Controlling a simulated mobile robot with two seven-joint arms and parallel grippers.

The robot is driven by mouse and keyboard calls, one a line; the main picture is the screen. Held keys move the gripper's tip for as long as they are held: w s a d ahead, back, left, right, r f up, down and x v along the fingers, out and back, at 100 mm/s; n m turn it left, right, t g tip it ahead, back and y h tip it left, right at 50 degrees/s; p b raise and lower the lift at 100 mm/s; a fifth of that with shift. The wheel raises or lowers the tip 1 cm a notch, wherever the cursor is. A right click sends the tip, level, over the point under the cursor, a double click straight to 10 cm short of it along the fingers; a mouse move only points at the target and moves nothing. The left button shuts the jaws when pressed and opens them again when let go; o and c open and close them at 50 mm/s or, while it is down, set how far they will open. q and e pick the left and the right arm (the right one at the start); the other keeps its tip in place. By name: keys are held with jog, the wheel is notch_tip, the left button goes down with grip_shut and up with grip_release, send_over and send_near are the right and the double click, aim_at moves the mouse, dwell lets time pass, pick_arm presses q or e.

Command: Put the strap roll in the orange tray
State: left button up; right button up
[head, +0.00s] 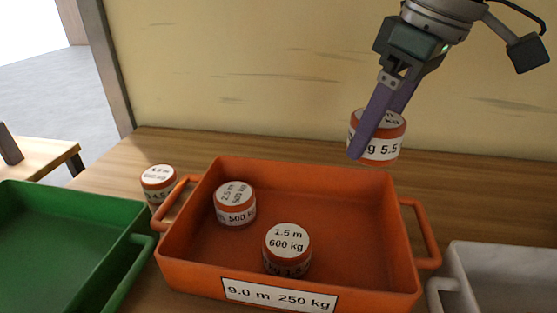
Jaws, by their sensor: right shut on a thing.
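My right gripper (364,146) comes in from the top right with its purple fingers pointing down. It is shut on a strap roll (387,150), an orange cylinder with a white label reading "g 5.5" on its side. The roll hangs above the back right rim of the orange tray (290,173), apart from it. The near finger hides part of the roll. The tray's front label reads "9.0 m 250 kg". Inside it stand two upright rolls, one marked 2.5 m, 500 kg (235,204) and one marked 1.5 m, 600 kg (288,240). My left gripper is not in view.
Another roll (158,182) stands on the wooden table outside the tray's left handle. An empty green tray (138,260) lies at left and a white tray (500,248) at right. A wall stands close behind the table. The orange tray's right half is clear.

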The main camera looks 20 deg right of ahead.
jog(key=b, duration=0.1)
send_over(347, 227)
jog(key=s, duration=0.1)
jog(key=f, duration=0.9)
jog(key=shift+d+f, duration=0.2)
jog(key=shift+f, duration=0.2)
jog(key=shift+f+b, duration=0.5)
jog(key=shift+f, duration=1.75)
jog(key=shift+f, duration=0.15)
jog(key=o, duration=1.4)
